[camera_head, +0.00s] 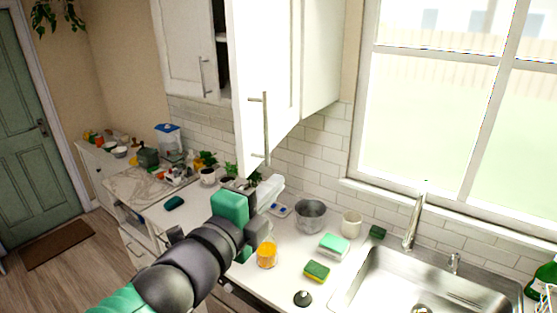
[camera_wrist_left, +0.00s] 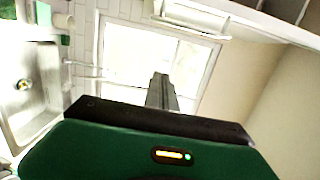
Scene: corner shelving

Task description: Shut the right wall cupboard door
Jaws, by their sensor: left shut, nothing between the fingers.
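The right wall cupboard door (camera_head: 282,75) is white, with a long vertical bar handle (camera_head: 266,130). It stands swung open, out from the wall cupboard, and a dark strip of interior shows to its left. My left gripper (camera_head: 270,190) is shut and empty, just below the door's lower edge in the head view. I cannot tell whether it touches the door. In the left wrist view its closed fingers (camera_wrist_left: 161,92) point toward the window. My right gripper is not in view.
The left wall cupboard door (camera_head: 188,45) is beside it. Below, the counter holds a glass of orange drink (camera_head: 267,255), a metal pot (camera_head: 310,216), a white cup (camera_head: 351,224) and sponges (camera_head: 317,271). The sink (camera_head: 385,285) and its faucet (camera_head: 414,220) are at the right, under the window (camera_head: 440,130).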

